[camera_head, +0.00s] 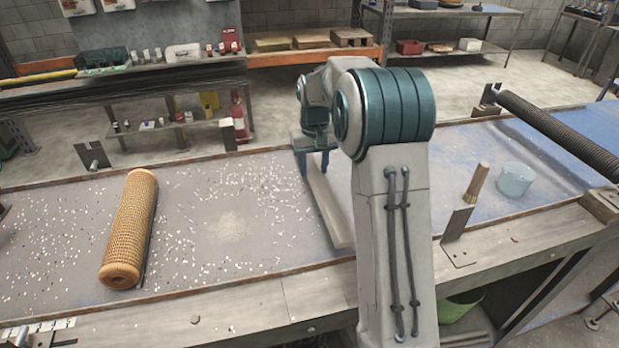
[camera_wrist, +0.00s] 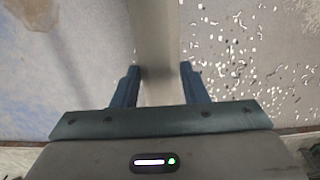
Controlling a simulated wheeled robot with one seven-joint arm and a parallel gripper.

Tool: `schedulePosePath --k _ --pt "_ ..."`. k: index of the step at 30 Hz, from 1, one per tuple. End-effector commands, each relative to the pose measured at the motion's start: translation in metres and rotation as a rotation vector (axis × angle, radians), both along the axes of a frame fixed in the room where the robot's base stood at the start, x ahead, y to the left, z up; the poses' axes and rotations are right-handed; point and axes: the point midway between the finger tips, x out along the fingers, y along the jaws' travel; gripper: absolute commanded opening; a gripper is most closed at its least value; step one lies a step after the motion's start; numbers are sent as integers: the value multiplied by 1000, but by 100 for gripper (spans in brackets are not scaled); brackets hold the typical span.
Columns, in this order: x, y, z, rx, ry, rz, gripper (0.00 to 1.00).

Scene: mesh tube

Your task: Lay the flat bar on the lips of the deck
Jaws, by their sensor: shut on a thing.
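The flat bar (camera_head: 328,205) is a long pale grey strip above the deck. It runs from under my gripper (camera_head: 314,160) toward the deck's front lip (camera_head: 230,310). My arm hides part of it. In the wrist view the bar (camera_wrist: 155,35) passes between the two blue fingers of my gripper (camera_wrist: 160,85), which are shut on it. The deck (camera_head: 230,265) is a grey top strewn with pale chips, with raised brownish lips at front and back. The bar's near end shows close to the front lip; I cannot tell whether it touches.
An orange mesh tube (camera_head: 130,230) lies on the deck at left, with a dark rod along its side. At right are an upright plate with a wooden handle (camera_head: 478,182), a translucent cup (camera_head: 515,179) and a dark ribbed roller (camera_head: 555,130).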

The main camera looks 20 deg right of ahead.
Motion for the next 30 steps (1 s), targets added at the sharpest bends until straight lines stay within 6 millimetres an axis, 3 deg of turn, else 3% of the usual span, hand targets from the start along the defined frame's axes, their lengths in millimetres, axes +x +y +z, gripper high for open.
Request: schedulePosePath --k 5,15,27,28,30 --pt "1 10 -5 -1 -3 -1 0" --pt "1 10 -43 0 -2 0 0" --pt "1 10 -48 0 -4 0 0" --pt "1 10 -49 0 -1 0 45" --pt "1 10 -49 0 -1 0 61"
